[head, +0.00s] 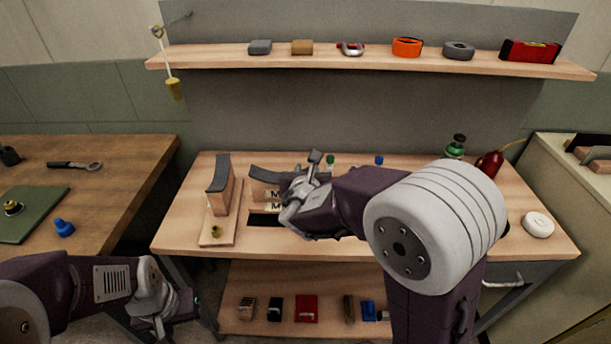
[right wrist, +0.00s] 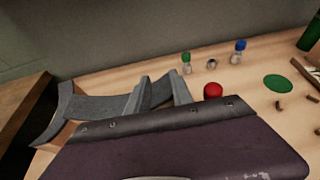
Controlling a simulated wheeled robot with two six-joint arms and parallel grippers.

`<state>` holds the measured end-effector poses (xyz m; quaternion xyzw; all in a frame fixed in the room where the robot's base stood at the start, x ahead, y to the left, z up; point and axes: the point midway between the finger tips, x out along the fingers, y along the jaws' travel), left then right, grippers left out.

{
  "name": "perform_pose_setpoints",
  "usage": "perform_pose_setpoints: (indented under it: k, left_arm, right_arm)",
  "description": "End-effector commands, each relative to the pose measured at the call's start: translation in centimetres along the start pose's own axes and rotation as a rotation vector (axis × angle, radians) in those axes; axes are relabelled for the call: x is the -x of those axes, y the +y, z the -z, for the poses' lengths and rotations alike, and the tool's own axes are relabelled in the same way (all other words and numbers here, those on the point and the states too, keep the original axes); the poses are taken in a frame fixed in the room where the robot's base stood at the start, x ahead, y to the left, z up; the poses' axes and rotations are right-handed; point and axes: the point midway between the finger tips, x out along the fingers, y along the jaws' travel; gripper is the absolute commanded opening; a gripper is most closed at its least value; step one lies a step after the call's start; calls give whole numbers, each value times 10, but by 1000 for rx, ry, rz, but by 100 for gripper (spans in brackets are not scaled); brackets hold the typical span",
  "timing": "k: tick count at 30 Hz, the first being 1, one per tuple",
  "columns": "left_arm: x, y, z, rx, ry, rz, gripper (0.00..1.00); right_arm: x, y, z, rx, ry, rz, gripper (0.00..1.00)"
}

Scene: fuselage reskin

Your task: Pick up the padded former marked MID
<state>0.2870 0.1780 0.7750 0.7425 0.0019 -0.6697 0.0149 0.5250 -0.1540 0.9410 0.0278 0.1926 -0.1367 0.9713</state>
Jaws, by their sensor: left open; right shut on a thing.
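A wooden former with a curved dark grey pad on top (head: 264,176) stands on the middle bench. A label beginning with M shows on its face, and a second M label sits just below; my right gripper hides the rest of both. My right gripper (head: 303,186) is shut on this padded former at its right part. In the right wrist view the grey pad (right wrist: 97,108) runs left from between the two fingers (right wrist: 160,94). My left gripper (head: 172,302) is open and empty, low at the left, in front of the benches.
Another padded former (head: 220,188) stands on a wooden board at the bench's left. A dark slot (head: 264,220) lies in front of the held former. Small bottles (right wrist: 238,52) and a red cap (right wrist: 213,90) stand behind and right. A shelf (head: 380,63) crosses above.

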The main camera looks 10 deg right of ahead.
Motion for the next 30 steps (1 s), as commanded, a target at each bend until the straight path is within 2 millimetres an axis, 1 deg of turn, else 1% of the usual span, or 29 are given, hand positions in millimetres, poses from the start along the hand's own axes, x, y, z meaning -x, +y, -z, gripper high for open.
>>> perform_pose_setpoints:
  k: [5,8,13,18,21,26,28,30]
  left_arm:
    - [1,0,0,0,0,0,64]
    - [4,0,0,0,0,0,64]
    - [9,0,1,0,0,0,64]
    - [12,0,1,0,0,0,64]
    - [13,0,1,0,0,0,64]
    - [13,0,1,0,0,0,64]
    - [16,0,2,0,0,0,64]
    - [24,0,2,0,-1,0,64]
  right_arm:
    - [14,-21,-9,-3,-5,3,0]
    - [26,-37,-17,-4,-6,4,0]
    - [48,-69,-31,-5,-7,7,0]
    - [65,-92,-41,-3,-5,6,0]
    - [70,-99,-42,-2,-3,4,0]
    - [72,-102,-43,0,-2,2,0]
    - [74,-102,-46,0,-2,2,0]
    - [77,-102,-54,0,-2,2,0]
